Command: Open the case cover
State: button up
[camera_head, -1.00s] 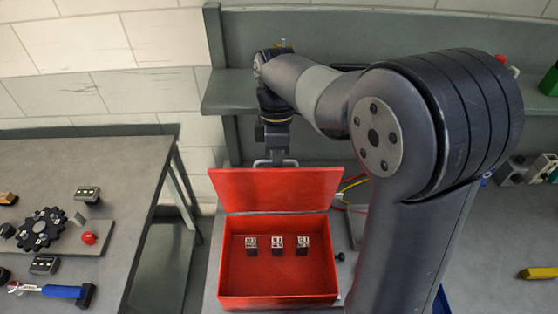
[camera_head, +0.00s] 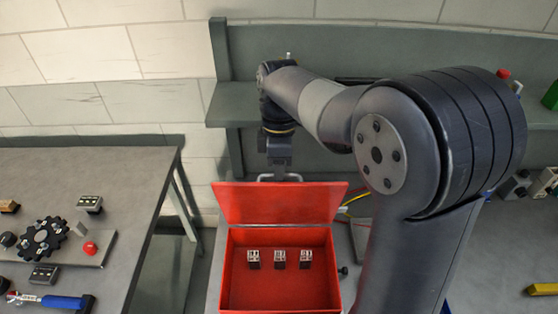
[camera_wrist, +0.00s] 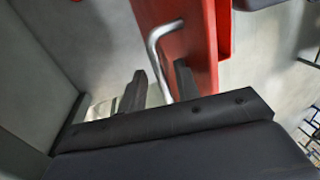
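The red case (camera_head: 233,270) stands on the bench with its cover (camera_head: 280,203) raised, leaning back from the rear edge. Its inside is in plain view. A grey metal handle (camera_head: 281,177) sticks up at the cover's top edge. My gripper (camera_head: 280,172) is above and behind that edge, pointing down at the handle. In the wrist view the two dark fingers of my gripper (camera_wrist: 160,88) are apart, with the bent handle (camera_wrist: 156,50) between them and gaps beside it. The red cover (camera_wrist: 193,40) runs past the right finger.
Several small dark blocks with marked tops (camera_head: 279,259) stand in a row inside the case. A grey shelf (camera_head: 232,110) is behind my arm. A side table (camera_head: 130,200) with a black gear and tools is at left. Coloured cables lie right of the cover.

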notch_tip(320, 180, up, 10)
jog(key=w+b, duration=0.1)
jog(key=w, duration=0.1)
jog(key=shift+r, duration=0.15)
jog(key=shift+c, duration=0.3)
